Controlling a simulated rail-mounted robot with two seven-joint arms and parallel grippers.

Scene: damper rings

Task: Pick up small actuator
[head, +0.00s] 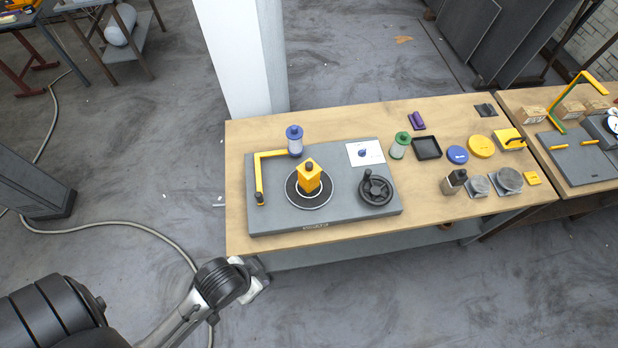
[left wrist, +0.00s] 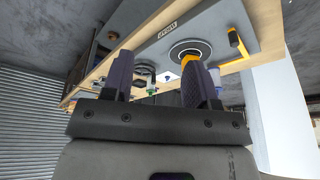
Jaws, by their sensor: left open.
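No part is labelled as the small actuator, and I cannot tell which one it is. A yellow block with a dark knob (head: 309,180) stands upright on the plate's round disc. My left gripper (left wrist: 158,78) is open and empty in the left wrist view, pointing towards the bench. In the head view its arm ends by the bench's front left corner, apart from all parts. My right gripper is not in view.
The plate carries a yellow angled arm (head: 259,180) and a black handwheel (head: 376,188). A black tray (head: 428,147), yellow disc (head: 481,146), blue disc (head: 457,154), dark cylinder (head: 453,182) and grey weights (head: 508,180) crowd the wooden bench's (head: 430,210) right side. Its front strip is clear.

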